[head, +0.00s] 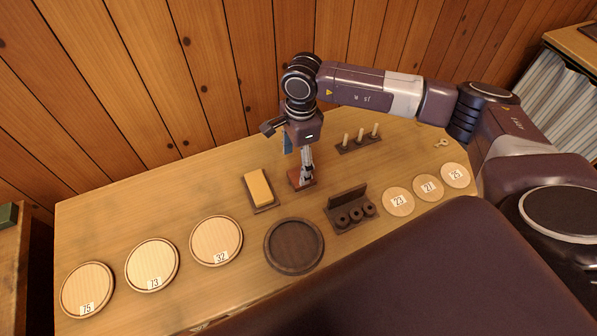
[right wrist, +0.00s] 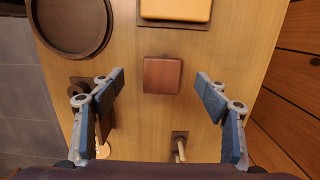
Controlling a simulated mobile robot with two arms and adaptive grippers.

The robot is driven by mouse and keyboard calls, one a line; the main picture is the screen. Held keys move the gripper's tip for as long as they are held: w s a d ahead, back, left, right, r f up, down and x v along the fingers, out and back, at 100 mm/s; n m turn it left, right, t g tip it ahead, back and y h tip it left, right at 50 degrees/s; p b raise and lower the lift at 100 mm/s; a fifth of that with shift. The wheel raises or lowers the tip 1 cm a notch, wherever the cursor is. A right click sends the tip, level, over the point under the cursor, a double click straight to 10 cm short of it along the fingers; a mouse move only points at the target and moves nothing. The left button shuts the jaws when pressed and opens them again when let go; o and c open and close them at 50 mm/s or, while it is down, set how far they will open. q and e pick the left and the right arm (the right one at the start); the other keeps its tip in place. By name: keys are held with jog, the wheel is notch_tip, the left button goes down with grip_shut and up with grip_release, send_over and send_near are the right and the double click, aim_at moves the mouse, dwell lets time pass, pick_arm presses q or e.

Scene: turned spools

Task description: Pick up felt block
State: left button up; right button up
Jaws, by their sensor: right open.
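A reddish-brown block (head: 301,180), which looks like the felt block, sits on the wooden table below my right gripper (head: 307,170). In the right wrist view the block (right wrist: 162,75) shows as a flat square between the two spread fingers of my right gripper (right wrist: 160,87). The fingers are open, with a gap on each side of the block. In the head view the fingers partly hide it. My left gripper is not in view.
A yellow block (head: 258,187) on a dark base lies left of the gripper. A dark round tray (head: 294,246), a dark spool rack (head: 350,209) and a peg stand (head: 358,142) are nearby. Several numbered round boards (head: 216,238) lie on both sides.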

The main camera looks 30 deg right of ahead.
jog(key=shift+w+d+h, duration=0.15)
jog(key=shift+d+h, duration=0.15)
jog(key=shift+d, duration=0.6)
jog(key=shift+d+f, duration=0.2)
jog(key=shift+f, duration=0.05)
jog(key=f+p, duration=0.3)
jog(key=f, duration=0.3)
jog(key=shift+a, duration=0.2)
jog(key=shift+f, duration=0.5)
jog(key=c, duration=1.3)
jog(key=shift+r, duration=0.2)
jog(key=shift+r+b, duration=2.4)
jog(key=shift+r, duration=7.45)
